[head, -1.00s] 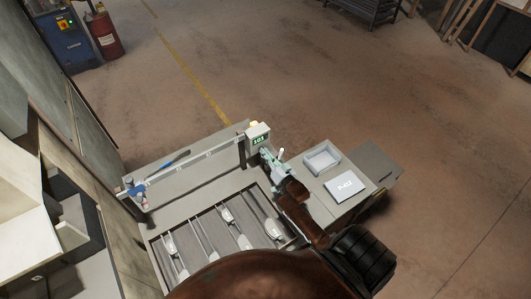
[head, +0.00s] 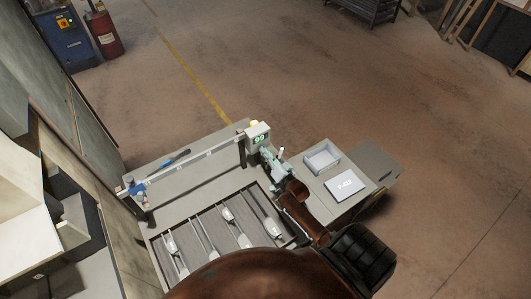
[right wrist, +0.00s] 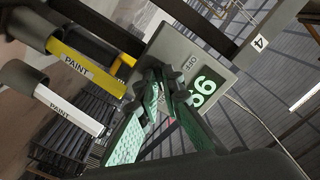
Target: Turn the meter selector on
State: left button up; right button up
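The meter (head: 258,137) is a pale box with a lit green two-digit display, at the right end of the rail over the bench. In the right wrist view the meter (right wrist: 203,58) shows large, with an "OFF" label and its lit display partly covered by a finger. My right gripper (head: 268,155) is close against the meter's front. In the right wrist view its dark fingertips (right wrist: 163,76) and green pads lie over the meter's face beside "OFF". The selector is hidden behind them, so contact and finger closure are unclear. My left gripper is not in view.
A grey open bin (head: 322,158) and a labelled pale plate (head: 342,184) lie on the right side table. Two bars marked "PAINT" (right wrist: 78,66) show near my right gripper.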

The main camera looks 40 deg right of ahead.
jog(key=o, duration=0.4)
jog(key=shift+s, duration=0.1)
jog(key=s, duration=0.4)
jog(key=s+a, duration=0.1)
jog(key=s, duration=0.6)
jog(key=shift+s+a, duration=0.15)
jog(key=shift+s, duration=0.25)
